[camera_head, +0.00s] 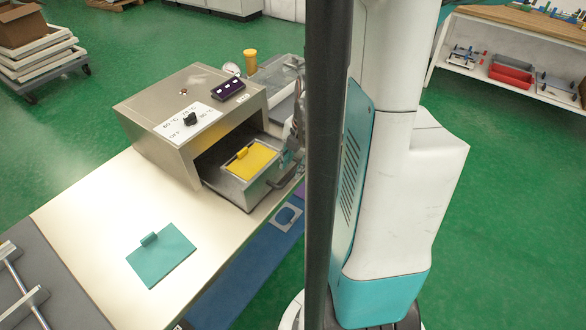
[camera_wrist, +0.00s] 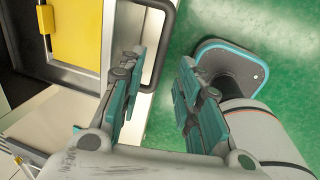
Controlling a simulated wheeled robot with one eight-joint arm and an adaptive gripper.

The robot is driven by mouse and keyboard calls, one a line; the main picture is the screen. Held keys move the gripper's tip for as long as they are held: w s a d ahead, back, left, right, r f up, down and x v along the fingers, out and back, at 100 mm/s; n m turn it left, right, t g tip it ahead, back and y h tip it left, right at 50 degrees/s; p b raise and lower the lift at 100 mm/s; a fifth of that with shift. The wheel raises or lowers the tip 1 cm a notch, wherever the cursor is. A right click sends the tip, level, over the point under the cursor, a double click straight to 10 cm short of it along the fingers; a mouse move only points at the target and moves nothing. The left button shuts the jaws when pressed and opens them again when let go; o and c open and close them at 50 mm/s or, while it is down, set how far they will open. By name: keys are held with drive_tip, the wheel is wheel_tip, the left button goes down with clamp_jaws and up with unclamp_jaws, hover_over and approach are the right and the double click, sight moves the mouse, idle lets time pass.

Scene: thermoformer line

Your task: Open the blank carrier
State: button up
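The blank carrier (camera_head: 236,191) is a grey metal drawer sticking partway out of the front of the thermoformer (camera_head: 181,126). A yellow blank with a tab (camera_head: 251,161) lies in it. Its dark bar handle (camera_head: 279,183) is on the front; in the wrist view the handle (camera_wrist: 169,38) curves beside the drawer and yellow blank (camera_wrist: 75,30). My gripper (camera_wrist: 159,75) is open, with its two teal fingers apart over green floor. The left finger overlaps the handle's lower end; I cannot tell whether they touch. In the head view the gripper is mostly hidden behind a dark post.
A teal sheet with a tab (camera_head: 161,255) lies on the pale bench (camera_head: 95,215) in front of the machine. A knob panel (camera_head: 190,119) and a dark display (camera_head: 228,90) are on the machine's top. A blue shelf (camera_head: 245,270) is below the bench edge.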

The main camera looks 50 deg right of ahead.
drive_tip(key=shift+s+r, duration=0.2)
drive_tip(key=shift+r, duration=0.7)
drive_tip(key=shift+s+r, duration=0.15)
drive_tip(key=shift+r, duration=0.7)
